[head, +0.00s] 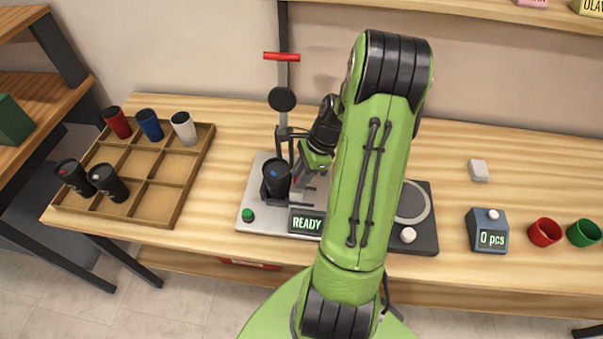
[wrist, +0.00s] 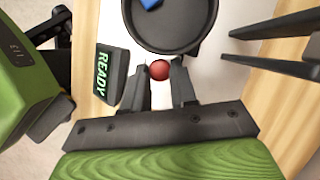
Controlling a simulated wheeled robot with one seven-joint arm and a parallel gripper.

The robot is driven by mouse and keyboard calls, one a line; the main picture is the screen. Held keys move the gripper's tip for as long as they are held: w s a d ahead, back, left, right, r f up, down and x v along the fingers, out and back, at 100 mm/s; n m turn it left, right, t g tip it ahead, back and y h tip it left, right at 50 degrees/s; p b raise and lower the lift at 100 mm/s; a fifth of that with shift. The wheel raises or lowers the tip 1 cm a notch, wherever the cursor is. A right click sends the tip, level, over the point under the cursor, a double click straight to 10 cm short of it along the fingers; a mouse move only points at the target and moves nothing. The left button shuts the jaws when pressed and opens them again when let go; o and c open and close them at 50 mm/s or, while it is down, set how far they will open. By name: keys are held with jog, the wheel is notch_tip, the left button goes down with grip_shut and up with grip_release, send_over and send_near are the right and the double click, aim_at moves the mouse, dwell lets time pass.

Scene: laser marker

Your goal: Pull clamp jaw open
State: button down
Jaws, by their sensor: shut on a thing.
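The laser marker has a grey base plate (head: 258,196), a dark display reading READY (head: 306,222) and a green button (head: 248,215). A black tumbler (head: 276,176) with something blue inside stands upright on it; its round top also shows in the wrist view (wrist: 172,40). The clamp jaw's red ball knob (wrist: 159,70) is just beside the tumbler. My gripper (wrist: 161,82) is shut on the red knob, one finger on each side of it. In the head view my gripper (head: 303,172) is right of the tumbler, partly hidden by my arm. The jaw itself is mostly hidden.
A wooden divided tray (head: 152,192) at left holds several tumblers. The marker's column with a red handle (head: 282,56) rises behind. Two dark bars (wrist: 270,45) extend right of the tumbler. A scale (head: 410,205), a counter (head: 487,230) and two cups stand at right.

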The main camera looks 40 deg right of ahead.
jog(key=shift+s+d, duration=0.1)
jog(key=shift+s+d+r+p, duration=0.1)
jog(key=shift+s+d+p, duration=0.3)
jog(key=shift+s+p, duration=0.25)
jog(key=shift+d, duration=0.1)
jog(key=c, duration=0.9)
grip_release()
jog(key=p+v, duration=0.4)
jog(key=v, duration=1.1)
jog(key=shift+s+d+r+p, duration=0.15)
jog(key=shift+r+p, duration=0.1)
jog(key=shift+p, duration=0.15)
